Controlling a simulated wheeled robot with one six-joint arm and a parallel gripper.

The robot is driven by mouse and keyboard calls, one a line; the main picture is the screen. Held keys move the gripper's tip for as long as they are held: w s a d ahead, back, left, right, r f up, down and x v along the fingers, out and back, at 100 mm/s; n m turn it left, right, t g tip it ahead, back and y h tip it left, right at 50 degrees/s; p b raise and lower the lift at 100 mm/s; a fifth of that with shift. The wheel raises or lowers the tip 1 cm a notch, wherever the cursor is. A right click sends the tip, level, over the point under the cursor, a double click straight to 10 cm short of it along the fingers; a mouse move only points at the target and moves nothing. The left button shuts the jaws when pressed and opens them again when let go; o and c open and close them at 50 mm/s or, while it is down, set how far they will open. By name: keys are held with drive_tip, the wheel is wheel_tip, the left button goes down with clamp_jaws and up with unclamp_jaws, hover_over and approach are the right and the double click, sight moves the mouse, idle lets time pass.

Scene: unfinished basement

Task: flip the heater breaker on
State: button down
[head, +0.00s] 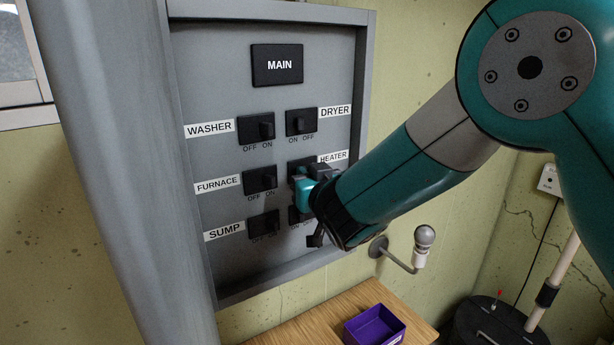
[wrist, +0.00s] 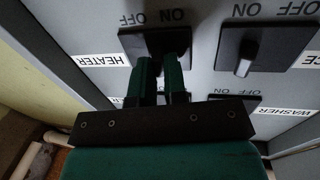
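The heater breaker (head: 294,168) is a dark plate beside the HEATER label (head: 333,157) in the panel's right column. My gripper (head: 305,182) is right at it, its teal fingers in front of the plate and hiding most of it. In the wrist view, which sees the panel upside down, the heater breaker (wrist: 130,41) lies at the fingertips of my gripper (wrist: 163,60). The two fingers stand a narrow gap apart. The lever is hidden at the fingertips, so I cannot tell its side or whether it is held.
The furnace breaker (head: 260,180) is to the left, the dryer breaker (head: 301,122) above, and another breaker close below, partly behind my gripper. The panel's raised frame (head: 362,90) runs along the right. A wall lamp (head: 424,240) and a purple box (head: 375,327) are below right.

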drive_tip(key=m+h+b, duration=0.1)
drive_tip(key=h+b, duration=0.1)
drive_tip(key=b, duration=0.3)
drive_tip(key=a+m+t+h+b, duration=0.1)
drive_tip(key=b, duration=0.5)
drive_tip(key=shift+s+a+m+h, duration=0.15)
drive_tip(key=shift+s+m+h, duration=0.05)
drive_tip(key=shift+m+h, duration=0.2)
drive_tip(key=c, duration=1.2)
unclamp_jaws()
drive_tip(key=shift+r, duration=0.1)
drive_tip(key=shift+o, duration=0.2)
drive_tip(key=shift+p, duration=0.3)
